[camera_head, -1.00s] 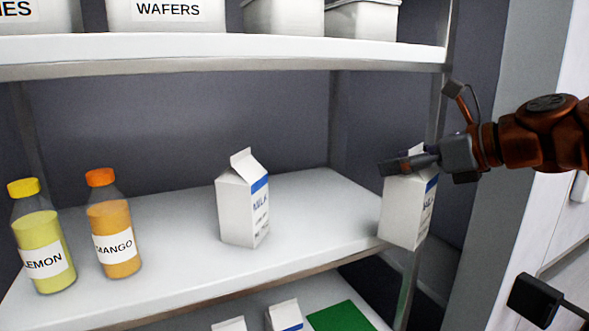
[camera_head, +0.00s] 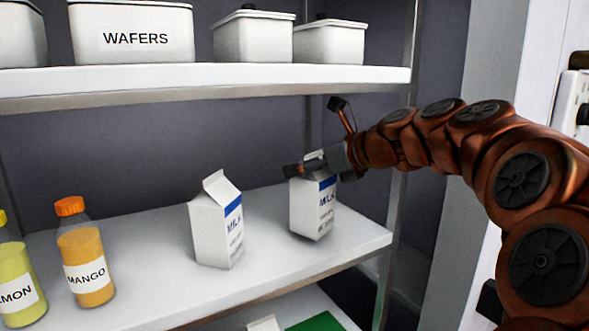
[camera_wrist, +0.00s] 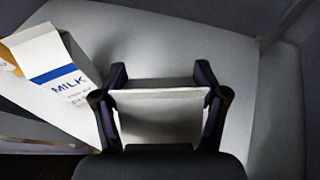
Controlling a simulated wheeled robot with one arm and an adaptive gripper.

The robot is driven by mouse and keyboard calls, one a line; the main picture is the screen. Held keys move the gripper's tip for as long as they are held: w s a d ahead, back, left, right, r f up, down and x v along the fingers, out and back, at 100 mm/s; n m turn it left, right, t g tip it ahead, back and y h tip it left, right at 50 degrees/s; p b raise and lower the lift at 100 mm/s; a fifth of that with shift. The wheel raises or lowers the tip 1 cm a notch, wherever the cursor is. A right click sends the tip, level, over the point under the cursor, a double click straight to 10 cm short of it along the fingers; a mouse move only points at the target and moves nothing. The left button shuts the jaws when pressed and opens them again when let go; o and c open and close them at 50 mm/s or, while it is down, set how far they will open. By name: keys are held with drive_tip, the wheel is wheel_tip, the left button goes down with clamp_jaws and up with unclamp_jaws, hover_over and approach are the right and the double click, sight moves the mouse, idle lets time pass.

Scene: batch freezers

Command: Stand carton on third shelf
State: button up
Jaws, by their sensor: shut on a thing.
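My gripper (camera_head: 312,167) is shut on a white milk carton (camera_head: 313,212) near its top. The held carton is upright over the right part of the shelf (camera_head: 150,300); whether its base touches the shelf I cannot tell. In the wrist view the held carton (camera_wrist: 160,118) lies between the two fingers of my gripper (camera_wrist: 160,90). Another milk carton (camera_head: 216,228) stands upright on the same shelf to the left, apart from the held one. It also shows at the left of the wrist view (camera_wrist: 58,72).
A mango bottle (camera_head: 85,262) and a lemon bottle (camera_head: 17,275) stand at the left. The shelf above (camera_head: 200,85) holds a WAFERS bin (camera_head: 132,38) and other white bins. A metal post (camera_head: 395,215) bounds the right. A green item (camera_head: 318,322) lies below.

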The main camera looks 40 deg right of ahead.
drive_tip(key=x, duration=0.2)
drive_tip(key=shift+w+a+f, duration=0.1)
drive_tip(key=shift+w+f, duration=0.15)
drive_tip(key=shift+f, duration=0.05)
drive_tip(key=shift+f+p, duration=0.15)
drive_tip(key=shift+p, duration=0.2)
drive_tip(key=o, duration=1.8)
drive_tip(key=b+v, duration=0.2)
drive_tip(key=v, duration=1)
